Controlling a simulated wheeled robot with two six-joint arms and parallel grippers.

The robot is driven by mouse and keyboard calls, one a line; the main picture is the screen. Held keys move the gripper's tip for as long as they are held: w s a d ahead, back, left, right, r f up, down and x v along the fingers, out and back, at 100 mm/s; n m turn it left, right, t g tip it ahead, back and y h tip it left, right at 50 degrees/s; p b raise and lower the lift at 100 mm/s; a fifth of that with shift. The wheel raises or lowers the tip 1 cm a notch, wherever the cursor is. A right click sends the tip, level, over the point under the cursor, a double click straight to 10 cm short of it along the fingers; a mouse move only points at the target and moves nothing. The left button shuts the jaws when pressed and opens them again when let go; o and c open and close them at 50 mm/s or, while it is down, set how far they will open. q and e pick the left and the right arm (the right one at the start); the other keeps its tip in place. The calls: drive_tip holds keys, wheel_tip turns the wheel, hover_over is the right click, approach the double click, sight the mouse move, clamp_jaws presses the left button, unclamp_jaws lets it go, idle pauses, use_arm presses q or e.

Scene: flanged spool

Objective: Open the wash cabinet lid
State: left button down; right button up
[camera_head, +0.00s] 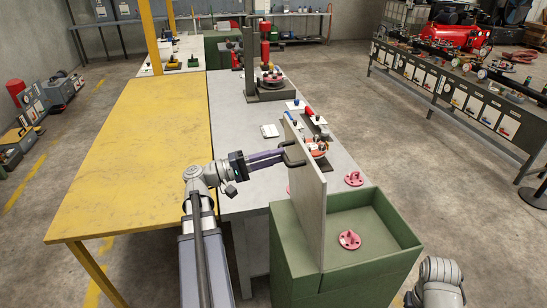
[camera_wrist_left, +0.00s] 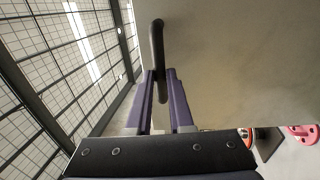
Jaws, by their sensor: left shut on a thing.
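The green wash cabinet (camera_head: 297,245) stands at the near end of the grey table. Its lid (camera_head: 311,200) is a pale flat panel standing about upright along the cabinet's left side, so the open tray shows. The lid's dark loop handle (camera_head: 294,156) is on the face turned to my left arm. My left gripper (camera_head: 281,157) is shut on this handle. In the left wrist view the handle (camera_wrist_left: 157,45) runs down between the two purple fingers (camera_wrist_left: 160,90), with the lid (camera_wrist_left: 235,60) filling the right. Only a link of my right arm shows; its gripper is out of view.
A pink flanged part (camera_head: 349,240) lies in the cabinet's tray, and another (camera_head: 354,178) lies on the grey table (camera_head: 235,195) behind. A red press (camera_head: 265,60) stands farther back. A yellow table (camera_head: 140,150) is at left. Open floor lies to the right.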

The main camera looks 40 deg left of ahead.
use_arm(q)
drive_tip(key=shift+d+f, duration=0.2)
drive_tip(key=shift+f, duration=0.05)
drive_tip(key=c, duration=0.9)
unclamp_jaws()
drive_tip(key=shift+w, duration=0.15)
drive_tip(key=shift+o, duration=0.5)
drive_tip(key=shift+a, duration=0.1)
drive_tip(key=b+v, duration=0.1)
drive_tip(key=v, duration=0.7)
drive_tip(key=shift+r, duration=0.15)
